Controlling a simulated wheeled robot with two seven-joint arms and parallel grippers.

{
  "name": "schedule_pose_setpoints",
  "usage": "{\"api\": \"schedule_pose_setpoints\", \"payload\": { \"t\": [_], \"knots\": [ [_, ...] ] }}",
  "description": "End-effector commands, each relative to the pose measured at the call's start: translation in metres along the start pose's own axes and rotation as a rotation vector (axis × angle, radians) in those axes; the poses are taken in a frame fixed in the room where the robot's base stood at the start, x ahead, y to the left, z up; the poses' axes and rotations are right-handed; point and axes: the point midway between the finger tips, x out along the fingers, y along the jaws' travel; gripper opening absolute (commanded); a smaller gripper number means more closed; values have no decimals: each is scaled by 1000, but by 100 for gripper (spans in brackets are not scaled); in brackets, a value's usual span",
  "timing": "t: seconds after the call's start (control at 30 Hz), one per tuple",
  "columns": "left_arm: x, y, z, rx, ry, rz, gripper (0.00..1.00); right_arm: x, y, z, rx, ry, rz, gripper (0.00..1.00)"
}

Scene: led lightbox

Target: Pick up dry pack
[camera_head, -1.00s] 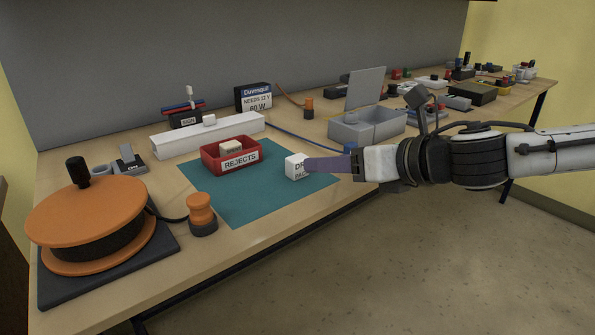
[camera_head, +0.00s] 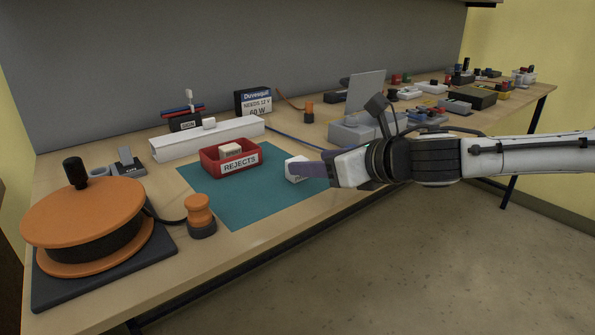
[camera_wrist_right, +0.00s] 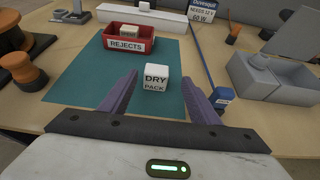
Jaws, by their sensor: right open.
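The dry pack is a small white block (camera_wrist_right: 155,77) lettered "DRY PACK", on the teal mat (camera_wrist_right: 84,87). In the right wrist view it sits ahead of my right gripper (camera_wrist_right: 160,92), roughly midway between the two purple fingers, which are spread apart. My left gripper is not in view.
A red "REJECTS" bin (camera_head: 231,156) with a small block in it stands on the mat to the left. A grey lidded box (camera_head: 352,133) stands behind my right wrist. An orange reel (camera_head: 97,210) and orange knob (camera_head: 200,208) are at the left.

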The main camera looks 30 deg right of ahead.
Motion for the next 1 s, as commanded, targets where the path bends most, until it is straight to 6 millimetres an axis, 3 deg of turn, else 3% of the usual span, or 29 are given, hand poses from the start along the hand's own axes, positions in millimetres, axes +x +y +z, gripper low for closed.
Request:
{"api": "schedule_pose_setpoints", "payload": {
  "t": [0.63, 1.0],
  "knots": [
    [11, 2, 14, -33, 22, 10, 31, 48, 6, 1, -1, 3, -2, 56],
    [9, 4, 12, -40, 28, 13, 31, 52, 6, 4, 1, 0, 1, 55]
  ]
}}
